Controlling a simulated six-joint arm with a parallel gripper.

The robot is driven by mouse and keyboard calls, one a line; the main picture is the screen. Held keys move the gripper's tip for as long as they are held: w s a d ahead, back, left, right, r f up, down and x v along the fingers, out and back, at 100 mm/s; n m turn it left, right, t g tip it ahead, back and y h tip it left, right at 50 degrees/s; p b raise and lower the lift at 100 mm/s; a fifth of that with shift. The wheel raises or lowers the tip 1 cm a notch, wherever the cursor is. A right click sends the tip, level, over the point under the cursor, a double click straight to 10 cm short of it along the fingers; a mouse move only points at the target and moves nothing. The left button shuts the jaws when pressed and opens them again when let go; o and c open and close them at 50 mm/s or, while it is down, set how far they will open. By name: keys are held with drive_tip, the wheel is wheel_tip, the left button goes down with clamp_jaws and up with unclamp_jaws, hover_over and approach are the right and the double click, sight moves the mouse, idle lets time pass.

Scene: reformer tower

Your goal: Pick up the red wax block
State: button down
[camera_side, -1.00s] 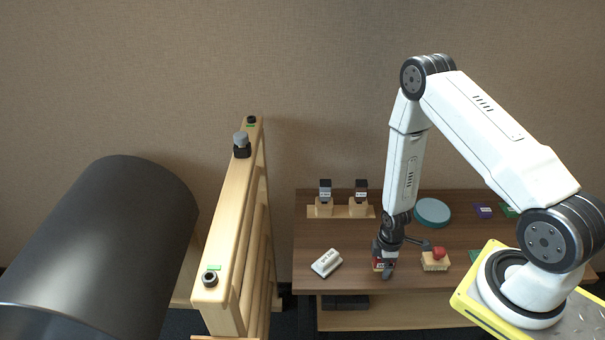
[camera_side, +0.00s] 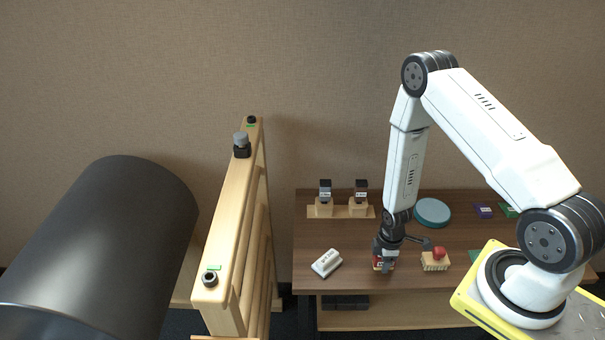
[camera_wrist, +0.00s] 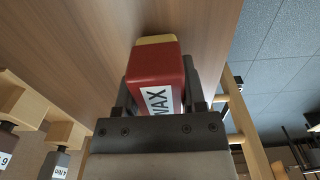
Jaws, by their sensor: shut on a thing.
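The red wax block (camera_wrist: 157,68) shows in the wrist view with a white label reading WAX and a yellowish end. My gripper (camera_wrist: 158,100) is shut on it, with a dark finger on each side. In the side view my gripper (camera_side: 384,258) is low over the front of the brown table, and only a little red of the wax block (camera_side: 377,262) shows between the dark fingers. I cannot tell whether the block touches the table.
A white labelled block (camera_side: 326,263) lies left of my gripper. A wooden brush with a red knob (camera_side: 435,259) is close on the right. Two dark-topped labelled pieces stand in a wooden rack (camera_side: 341,212) behind. A teal disc (camera_side: 432,212) lies at the back.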

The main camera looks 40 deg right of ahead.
drive_tip(key=shift+r, duration=4.7)
drive_tip(key=c, duration=0.9)
unclamp_jaws()
drive_tip(key=c, duration=0.4)
